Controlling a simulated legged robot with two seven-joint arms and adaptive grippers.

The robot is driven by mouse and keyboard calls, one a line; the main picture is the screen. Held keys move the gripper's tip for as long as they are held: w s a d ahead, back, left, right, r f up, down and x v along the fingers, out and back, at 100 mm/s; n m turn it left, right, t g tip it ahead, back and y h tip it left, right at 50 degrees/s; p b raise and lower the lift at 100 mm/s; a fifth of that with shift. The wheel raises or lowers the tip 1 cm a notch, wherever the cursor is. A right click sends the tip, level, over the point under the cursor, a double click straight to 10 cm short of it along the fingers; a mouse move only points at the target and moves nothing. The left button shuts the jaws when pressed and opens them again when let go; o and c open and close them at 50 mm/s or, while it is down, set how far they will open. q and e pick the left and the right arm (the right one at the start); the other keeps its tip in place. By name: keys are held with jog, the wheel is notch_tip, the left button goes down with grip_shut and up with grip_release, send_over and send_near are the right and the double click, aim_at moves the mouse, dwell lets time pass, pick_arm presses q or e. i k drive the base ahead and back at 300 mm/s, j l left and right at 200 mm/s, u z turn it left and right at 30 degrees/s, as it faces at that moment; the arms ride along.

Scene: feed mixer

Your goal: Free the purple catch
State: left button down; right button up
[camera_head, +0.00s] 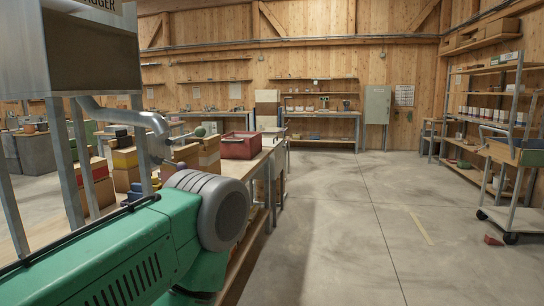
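A green machine housing (110,255) with vent slots fills the lower left, with a ribbed grey drum-like part (207,208) at its right end. Above it is a grey metal hopper (85,50) on steel legs, with a bent metal pipe (130,117). A small lever with a green ball knob (200,131) stands out beyond the pipe. A small dark part (165,163) sits below it, its colour too unclear to call purple. I cannot make out a purple catch. Neither of my grippers is in view.
A bench with a red crate (240,146) and cardboard boxes runs behind the machine. Open concrete floor (340,220) lies to the right. A wheeled cart (515,190) stands at the far right, with a small red block (493,240) on the floor beside it.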

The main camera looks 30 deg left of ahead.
aim_at(159, 159)
jog(key=i+u, duration=0.1)
jog(key=i, duration=0.35)
jog(key=i+l+u, duration=0.15)
jog(key=i, duration=0.25)
jog(key=i+l+u, duration=0.1)
jog(key=i, duration=0.3)
jog(key=i+l+u, duration=0.15)
jog(key=i+u, duration=0.15)
jog(key=u, duration=0.2)
jog(key=i+l+u, duration=0.2)
jog(key=u, duration=0.25)
jog(key=i+l+u, duration=0.25)
jog(key=u, duration=0.25)
jog(key=i+l+u, duration=0.1)
jog(key=l+u, duration=0.7)
jog(key=l, duration=0.15)
jog(key=i+l+u, duration=0.1)
jog(key=l+u, duration=0.2)
jog(key=l, duration=0.15)
